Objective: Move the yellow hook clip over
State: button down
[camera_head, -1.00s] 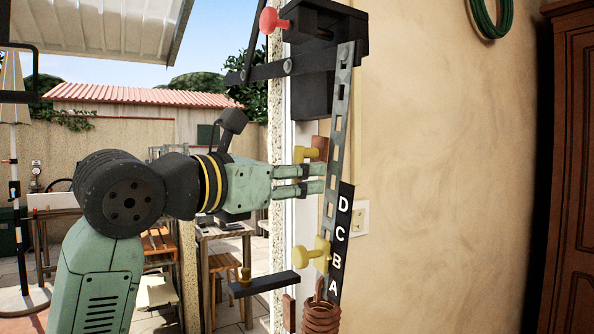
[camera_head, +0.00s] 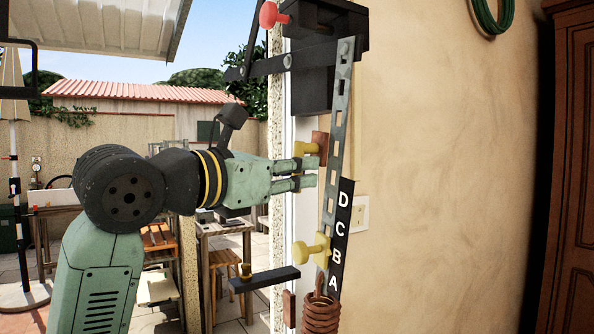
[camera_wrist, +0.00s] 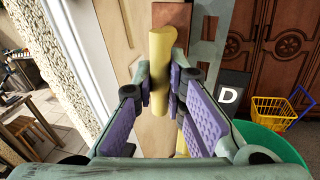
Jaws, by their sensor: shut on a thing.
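A yellow clip with a round knob (camera_head: 312,248) sits low on the slotted metal bar (camera_head: 337,125), by the letter B and just above a coiled spring. A second yellow knob (camera_head: 304,149) sits higher, against a brown block (camera_head: 319,146). My gripper (camera_head: 308,172) is beside the bar at the height of the upper knob. In the wrist view, a yellow cylinder (camera_wrist: 159,72) in front of a brown block lies between my purple-padded fingertips (camera_wrist: 160,78), which are shut on it. The lower clip may be the yellow piece partly showing below, but I cannot tell.
A black strip lettered D to A (camera_head: 341,235) runs beside the bar. The rusty spring (camera_head: 321,314) is at its lower end. A dark flat lever (camera_head: 265,279) juts left below my gripper. A black box (camera_head: 314,75) is above.

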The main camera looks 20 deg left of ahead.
jog(key=shift+a, duration=0.1)
jog(key=m, duration=0.1)
jog(key=m+b, duration=0.2)
jog(key=shift+w+a+t, duration=0.25)
jog(key=shift+a+t, duration=0.05)
jog(key=shift+t, duration=0.1)
jog(key=shift+w+a+r+m+h+b, duration=0.2)
jog(key=shift+r+m+h, duration=0.5)
jog(key=shift+m, duration=1.85)
jog(key=shift+w+a+r+m+h+b, duration=0.25)
jog(key=shift+m+h, duration=0.7)
jog(key=shift+m, duration=1.55)
jog(key=shift+w+a+r+m+h+b, duration=0.2)
jog(key=shift+r+m+h, duration=0.55)
jog(key=shift+m, duration=1.8)
jog(key=shift+s+f+h, duration=0.1)
jog(key=shift+f+h, duration=0.05)
jog(key=shift+h, duration=0.15)
jog(key=c, duration=1.6)
grip_release()
